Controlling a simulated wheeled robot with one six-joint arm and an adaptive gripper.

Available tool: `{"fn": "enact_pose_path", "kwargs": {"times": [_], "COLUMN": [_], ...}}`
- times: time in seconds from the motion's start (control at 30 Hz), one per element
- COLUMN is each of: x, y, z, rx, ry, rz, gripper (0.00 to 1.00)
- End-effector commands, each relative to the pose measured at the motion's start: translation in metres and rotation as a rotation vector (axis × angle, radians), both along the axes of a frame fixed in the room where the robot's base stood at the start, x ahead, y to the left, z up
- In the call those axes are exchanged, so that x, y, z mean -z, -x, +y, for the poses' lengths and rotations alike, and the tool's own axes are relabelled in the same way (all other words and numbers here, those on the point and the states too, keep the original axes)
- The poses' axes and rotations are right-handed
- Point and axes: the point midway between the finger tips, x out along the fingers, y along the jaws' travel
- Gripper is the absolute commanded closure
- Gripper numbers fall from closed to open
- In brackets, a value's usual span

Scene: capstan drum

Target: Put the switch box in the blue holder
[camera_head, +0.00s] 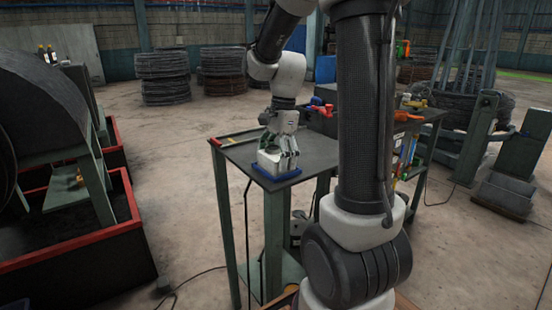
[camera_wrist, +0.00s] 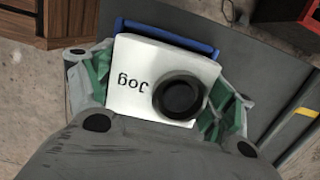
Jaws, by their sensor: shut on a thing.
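The switch box (camera_wrist: 140,80) is a white box with a round black button and the word "Jog" on its face. In the head view the box (camera_head: 268,163) is at the near left corner of the dark table. My gripper (camera_head: 278,150) is over it, and in the wrist view my gripper (camera_wrist: 160,100) has its fingers against both sides of the box. The blue holder (camera_head: 277,176) shows as a blue rim under the box. In the wrist view the blue holder (camera_wrist: 170,35) shows along the box's upper edge. I cannot tell whether the box rests fully inside it.
The dark table (camera_head: 240,150) has bare top behind the box. Red and orange tools (camera_head: 318,106) lie farther back. A red-edged tray (camera_head: 70,230) stands on the floor at left. Wire coils (camera_head: 165,75) stand in the background.

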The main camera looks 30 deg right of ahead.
Motion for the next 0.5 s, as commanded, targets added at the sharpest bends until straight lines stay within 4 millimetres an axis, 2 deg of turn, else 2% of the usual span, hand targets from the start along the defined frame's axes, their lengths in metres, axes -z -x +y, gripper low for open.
{"fn": "enact_pose_path", "kwargs": {"times": [0.3,0.33,0.43,0.5], "x": [0.0020,0.0028,0.0024,0.0024], "y": [-0.0003,-0.0001,-0.0001,-0.0001], "z": [-0.0001,-0.0001,0.0000,0.0000], "rx": [0.000,0.000,0.000,0.000], "ry": [0.000,0.000,0.000,0.000], "rz": [-0.001,0.000,0.000,-0.001], "gripper": [0.62,0.16,0.00,0.00]}}
